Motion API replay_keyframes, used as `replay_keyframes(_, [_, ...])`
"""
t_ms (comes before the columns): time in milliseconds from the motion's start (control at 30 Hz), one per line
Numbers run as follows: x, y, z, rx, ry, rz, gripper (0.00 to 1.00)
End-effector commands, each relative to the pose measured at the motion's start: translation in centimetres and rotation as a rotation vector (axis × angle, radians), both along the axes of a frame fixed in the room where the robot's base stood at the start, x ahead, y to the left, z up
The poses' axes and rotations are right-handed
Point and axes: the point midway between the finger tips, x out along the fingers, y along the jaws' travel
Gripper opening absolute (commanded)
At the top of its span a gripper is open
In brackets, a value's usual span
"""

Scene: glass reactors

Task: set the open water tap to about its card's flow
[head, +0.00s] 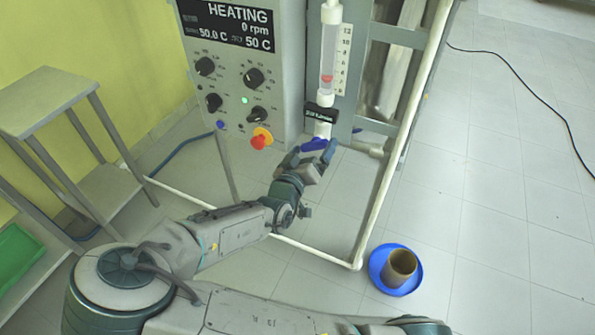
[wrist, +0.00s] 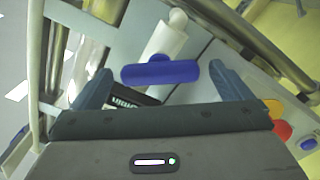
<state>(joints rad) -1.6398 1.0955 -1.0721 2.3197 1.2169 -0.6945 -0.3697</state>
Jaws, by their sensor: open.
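The water tap's blue bar handle (wrist: 160,73) lies crosswise between the open fingers of my gripper (wrist: 158,88) in the wrist view, with space at each end. In the head view the blue handle (head: 314,144) sits below the flow meter (head: 329,62), at the tips of my gripper (head: 312,155). The meter is a clear upright tube with a red float low in it and a scale beside it. A black label (head: 320,113) below the tube is too small to read surely. I cannot make out a flow card.
Left of the meter is a control panel (head: 238,95) with knobs, a display reading HEATING, and a red-and-yellow emergency button (head: 260,139). A pale pipe frame (head: 375,215) surrounds the stand. A blue dish (head: 378,264) with a brown cup stands on the floor.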

Motion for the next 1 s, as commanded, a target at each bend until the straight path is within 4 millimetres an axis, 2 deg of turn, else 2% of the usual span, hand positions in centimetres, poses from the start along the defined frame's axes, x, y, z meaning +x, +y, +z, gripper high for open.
replay_keyframes(300, [-6.0,2.3,0.1,0.001,0.002,0.006,0.98])
replay_keyframes(500, [-9.2,3.4,0.1,0.002,0.002,0.004,0.98])
replay_keyframes(700, [-10.8,3.9,0.0,-0.001,0.001,0.002,0.98])
replay_keyframes(1000, [-11.1,4.0,0.0,-0.001,0.001,0.001,0.98])
